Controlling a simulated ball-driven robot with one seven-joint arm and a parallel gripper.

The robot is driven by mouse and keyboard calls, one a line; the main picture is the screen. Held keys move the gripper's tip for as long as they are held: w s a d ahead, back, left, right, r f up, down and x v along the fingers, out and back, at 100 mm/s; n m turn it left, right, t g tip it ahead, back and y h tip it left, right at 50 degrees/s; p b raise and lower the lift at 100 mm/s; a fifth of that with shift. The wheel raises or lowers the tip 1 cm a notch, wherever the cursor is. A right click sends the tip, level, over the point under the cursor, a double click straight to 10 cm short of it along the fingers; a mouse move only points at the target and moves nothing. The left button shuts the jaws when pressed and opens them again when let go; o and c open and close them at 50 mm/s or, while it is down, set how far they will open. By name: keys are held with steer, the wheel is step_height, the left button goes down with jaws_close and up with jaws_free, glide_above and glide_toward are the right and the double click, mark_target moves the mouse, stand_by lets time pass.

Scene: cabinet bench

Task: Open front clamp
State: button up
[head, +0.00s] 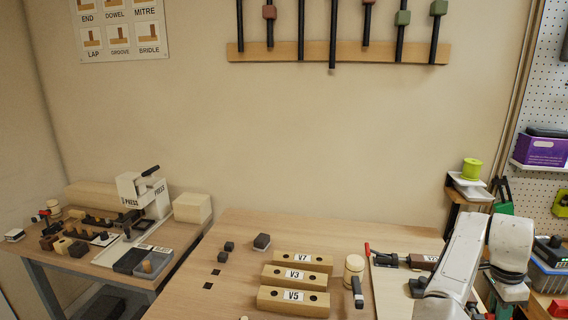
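A dark clamp-like fixture (388,259) with a red-tipped handle lies on a pale board at the right of the bench, at the back. A second dark piece (416,287) shows nearer the front, partly behind my white arm. I cannot tell whether it is the front clamp, or whether either clamp is open or shut. My arm covers the right part of the board. My gripper cannot be made out in this view.
Wooden blocks V7 (303,262), V3 (295,276) and V5 (293,301) lie mid-bench. Small dark blocks (262,242) lie at left. A side table (95,262) holds a press (140,195). The bench's back middle is clear.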

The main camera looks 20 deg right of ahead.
steer(key=shift+w+f, duration=0.1)
steer(key=shift+w, duration=0.05)
steer(key=shift+w+d+r, duration=0.2)
steer(key=shift+w+d, duration=0.1)
steer(key=shift+w, duration=0.1)
steer(key=shift+w+d, duration=0.1)
steer(key=shift+w, duration=0.05)
steer(key=shift+w+d+r, duration=0.1)
steer(key=shift+w+d, duration=0.1)
steer(key=shift+w, duration=0.1)
steer(key=o, duration=0.7)
steer(key=shift+r, duration=0.1)
steer(key=p+v, duration=0.3)
steer(key=v, duration=0.1)
steer(key=d+p+v, duration=0.1)
steer(key=p+v, duration=0.1)
steer(key=v, duration=0.1)
steer(key=shift+s+p, duration=0.35)
steer(key=shift+s, duration=0.05)
